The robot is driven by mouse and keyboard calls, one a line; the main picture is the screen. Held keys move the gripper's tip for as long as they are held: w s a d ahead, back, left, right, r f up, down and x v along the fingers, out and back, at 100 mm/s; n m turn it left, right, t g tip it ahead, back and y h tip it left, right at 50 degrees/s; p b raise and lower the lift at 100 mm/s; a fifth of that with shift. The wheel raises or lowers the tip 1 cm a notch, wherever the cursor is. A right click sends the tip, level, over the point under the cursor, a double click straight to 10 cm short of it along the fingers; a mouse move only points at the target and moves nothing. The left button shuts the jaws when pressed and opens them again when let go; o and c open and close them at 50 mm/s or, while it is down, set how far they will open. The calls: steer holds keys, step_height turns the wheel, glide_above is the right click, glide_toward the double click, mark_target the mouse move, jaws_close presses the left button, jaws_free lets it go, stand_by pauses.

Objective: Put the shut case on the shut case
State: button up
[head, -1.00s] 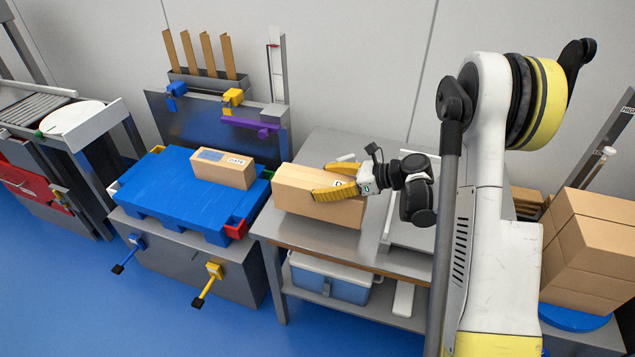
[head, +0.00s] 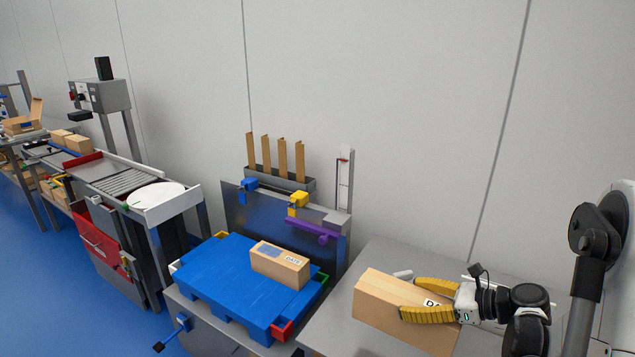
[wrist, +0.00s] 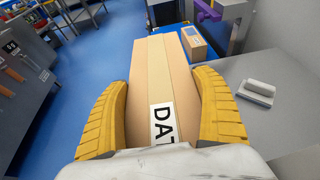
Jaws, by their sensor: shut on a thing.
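A long brown cardboard case (head: 378,308), shut with tape along its top, is between the two yellow fingers of my gripper (head: 410,298). The gripper is shut on it across its width. A label with partly covered letters shows on its top in the wrist view (wrist: 155,60). The case is over the grey table's left part; I cannot tell whether it touches the table. A smaller shut cardboard case (head: 280,268) with a label and a blue-grey patch lies on the blue pallet (head: 215,270), to the left of my gripper. It also shows beyond the held case in the wrist view (wrist: 194,42).
Behind the pallet stands a grey panel with blue, yellow and purple clamps (head: 315,231) and upright brown strips. A white-handled block (wrist: 257,88) lies on the grey table (wrist: 290,100). A roller conveyor (head: 120,180) with a white disc stands farther left.

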mark_target(389, 295)
steer(key=a+r+m, duration=0.1)
steer(key=a, duration=0.1)
steer(key=w+a+r+m+t+h, duration=0.1)
steer(key=a+r+t+h, duration=0.1)
steer(key=a+r, duration=0.1)
steer(key=shift+w+a+m, duration=0.3)
steer(key=shift+a+m, duration=0.05)
steer(key=shift+m, duration=0.05)
steer(key=s+a+r+m+t+h, duration=0.2)
steer(key=a+r+m+h, duration=0.2)
steer(key=r, duration=0.2)
steer(key=shift+r+h, duration=0.15)
steer(key=shift+h, duration=0.15)
